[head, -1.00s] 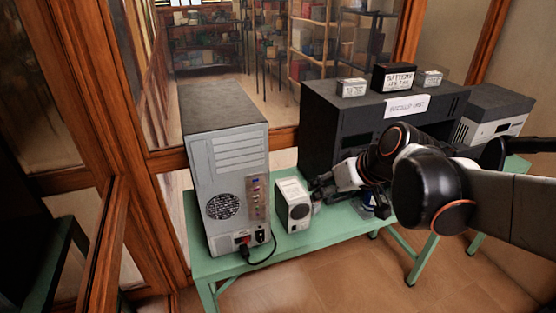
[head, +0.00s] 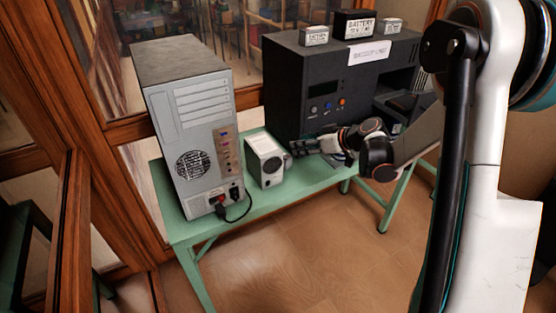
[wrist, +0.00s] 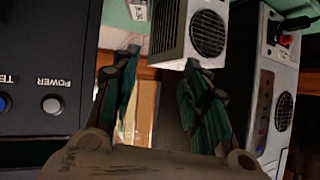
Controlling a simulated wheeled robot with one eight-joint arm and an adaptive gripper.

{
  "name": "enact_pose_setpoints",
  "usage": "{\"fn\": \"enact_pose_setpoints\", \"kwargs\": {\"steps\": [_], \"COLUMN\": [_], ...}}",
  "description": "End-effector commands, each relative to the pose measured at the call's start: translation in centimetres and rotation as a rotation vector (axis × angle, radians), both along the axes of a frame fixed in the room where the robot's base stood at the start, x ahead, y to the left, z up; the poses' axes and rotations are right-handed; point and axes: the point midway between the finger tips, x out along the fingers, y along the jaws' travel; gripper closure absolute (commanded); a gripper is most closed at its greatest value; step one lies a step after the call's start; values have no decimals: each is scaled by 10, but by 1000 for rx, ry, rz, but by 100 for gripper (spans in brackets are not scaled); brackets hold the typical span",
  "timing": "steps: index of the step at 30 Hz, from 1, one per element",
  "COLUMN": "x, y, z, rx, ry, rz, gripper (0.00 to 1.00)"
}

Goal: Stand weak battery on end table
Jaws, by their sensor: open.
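Three labelled battery boxes, a small left one (head: 314,36), a larger dark one (head: 354,24) and a small right one (head: 390,26), stand on top of the dark cabinet (head: 285,85). I cannot tell which is the weak one. The green table (head: 290,200) carries the cabinet; I cannot tell whether it is the end table. My gripper (head: 304,147) is low in front of the cabinet, right of a small white box with a round grille (head: 264,158). In the wrist view my gripper (wrist: 162,58) is open and empty, with that box (wrist: 190,35) just beyond the fingertips.
A grey computer tower (head: 185,130) with a black cable stands at the table's left end; it also shows in the wrist view (wrist: 272,100). Wood-framed glass panels are behind and left. A narrow table strip in front of the white box is clear, as is the floor before it.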

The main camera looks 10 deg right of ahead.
Motion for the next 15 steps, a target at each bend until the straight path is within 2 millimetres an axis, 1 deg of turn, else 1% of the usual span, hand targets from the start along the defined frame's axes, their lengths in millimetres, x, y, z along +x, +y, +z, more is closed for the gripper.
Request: {"fn": "enact_pose_setpoints", "kwargs": {"steps": [1, 3, 6, 9, 12, 15], "x": [8, 15, 23, 26, 28, 32], "y": [-9, -18, -29, -36, -39, -37], "z": [-19, -38, -61, -77, -85, -90], "rx": [4, 8, 11, 13, 12, 13], "ry": [-27, -68, -119, -156, -178, -186], "rz": [8, 22, 39, 50, 57, 60], "gripper": [58, 58, 58, 58, 58, 58]}}
